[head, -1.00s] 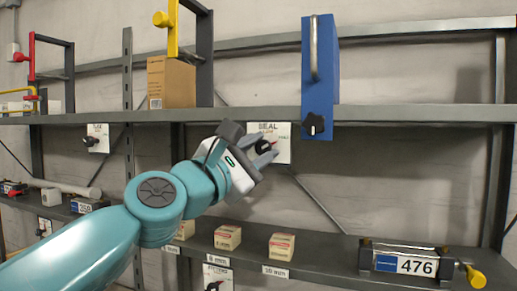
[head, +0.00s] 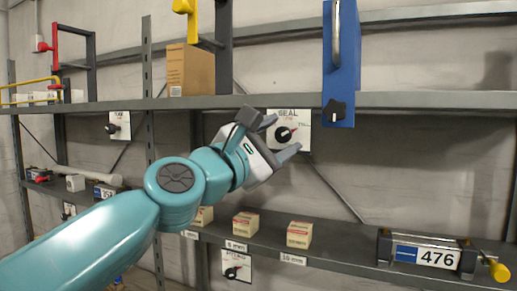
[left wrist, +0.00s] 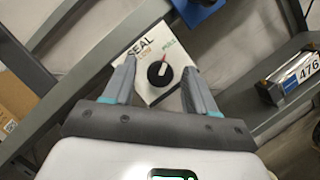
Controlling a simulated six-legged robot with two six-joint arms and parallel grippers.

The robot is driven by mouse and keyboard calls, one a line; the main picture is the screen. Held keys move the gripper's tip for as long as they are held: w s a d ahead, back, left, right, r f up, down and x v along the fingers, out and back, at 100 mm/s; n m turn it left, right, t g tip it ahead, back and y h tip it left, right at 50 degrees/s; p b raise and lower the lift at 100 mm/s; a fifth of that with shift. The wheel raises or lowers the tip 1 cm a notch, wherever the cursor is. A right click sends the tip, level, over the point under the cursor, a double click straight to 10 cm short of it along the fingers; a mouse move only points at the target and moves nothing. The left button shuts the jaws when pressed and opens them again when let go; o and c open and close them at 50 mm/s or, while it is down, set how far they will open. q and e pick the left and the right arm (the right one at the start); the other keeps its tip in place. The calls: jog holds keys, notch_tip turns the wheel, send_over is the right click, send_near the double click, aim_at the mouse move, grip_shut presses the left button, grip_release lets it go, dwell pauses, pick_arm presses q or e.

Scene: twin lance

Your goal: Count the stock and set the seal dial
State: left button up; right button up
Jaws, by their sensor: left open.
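The seal dial is a black knob with a red pointer (head: 284,135) on a white card marked SEAL (head: 303,143), hung below the upper shelf edge. In the left wrist view the knob (left wrist: 160,73) sits between my fingertips, farther off, and its red pointer aims toward the word FULL. My left gripper (head: 283,137) is open and empty, just in front of the card; contact is not visible. The stock I see is small cartons on the lower shelf, one carton (head: 245,223) left of another (head: 299,234), and a third (head: 203,216) partly behind my arm. My right gripper is not in view.
A blue box with a black knob (head: 335,111) hangs right of the seal card. The upper shelf edge (head: 430,100) runs just above my gripper. A brown carton (head: 190,70) stands on that shelf. A unit labelled 476 (head: 438,257) is on the lower shelf at right.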

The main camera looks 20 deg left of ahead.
pick_arm(q)
jog(key=b+v, duration=0.2)
jog(key=v, duration=1.3)
jog(key=shift+s+a+f, duration=0.2)
jog(key=shift+s, duration=0.15)
jog(key=shift+w, duration=0.15)
